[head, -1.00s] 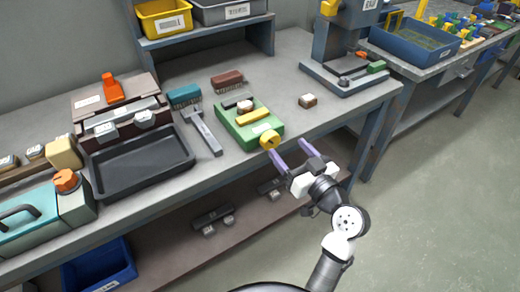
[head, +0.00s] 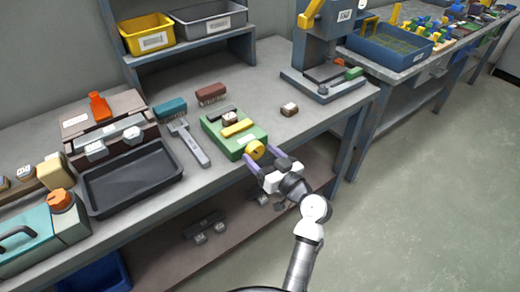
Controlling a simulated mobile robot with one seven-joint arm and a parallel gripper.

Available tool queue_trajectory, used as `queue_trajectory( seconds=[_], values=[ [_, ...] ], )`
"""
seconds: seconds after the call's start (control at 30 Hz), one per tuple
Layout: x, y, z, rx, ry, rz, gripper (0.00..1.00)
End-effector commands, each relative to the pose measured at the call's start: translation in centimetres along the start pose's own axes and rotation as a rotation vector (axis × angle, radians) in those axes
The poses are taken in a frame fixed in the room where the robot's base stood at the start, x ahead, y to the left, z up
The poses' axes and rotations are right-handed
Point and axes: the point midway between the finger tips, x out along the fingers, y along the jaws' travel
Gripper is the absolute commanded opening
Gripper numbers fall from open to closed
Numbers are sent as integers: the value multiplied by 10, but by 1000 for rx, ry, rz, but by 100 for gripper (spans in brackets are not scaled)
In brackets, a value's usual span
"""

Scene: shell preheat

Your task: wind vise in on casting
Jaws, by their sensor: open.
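The green vise (head: 250,136) sits near the front edge of the workbench. It has a yellow jaw bar (head: 238,128) and a round yellow knob (head: 255,149) at its front end. A small brown and white casting (head: 228,118) lies in the vise between the dark back jaw and the yellow bar; any gap there is too small to tell. My gripper (head: 263,156) is open at the bench's front edge. Its two purple fingers reach to either side of the knob; I cannot tell whether they touch it.
A similar small block (head: 289,109) lies on the bench right of the vise. A black tray (head: 132,183) is farther left. A press (head: 322,82) stands at the back right.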

Motion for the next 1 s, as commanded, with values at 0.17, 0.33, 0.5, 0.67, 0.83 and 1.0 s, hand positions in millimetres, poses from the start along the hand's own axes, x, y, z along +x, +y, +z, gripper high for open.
queue_trajectory(
  seconds=[0.17,0.33,0.5,0.67,0.83,1.0],
  values=[
    [12,-1,0,0,0,-1,71],
    [14,0,0,-1,0,0,71],
    [14,0,0,0,0,0,64],
    [14,0,0,0,0,0,43],
    [14,0,0,0,0,-1,26],
    [14,0,0,15,-1,0,26]
  ],
)
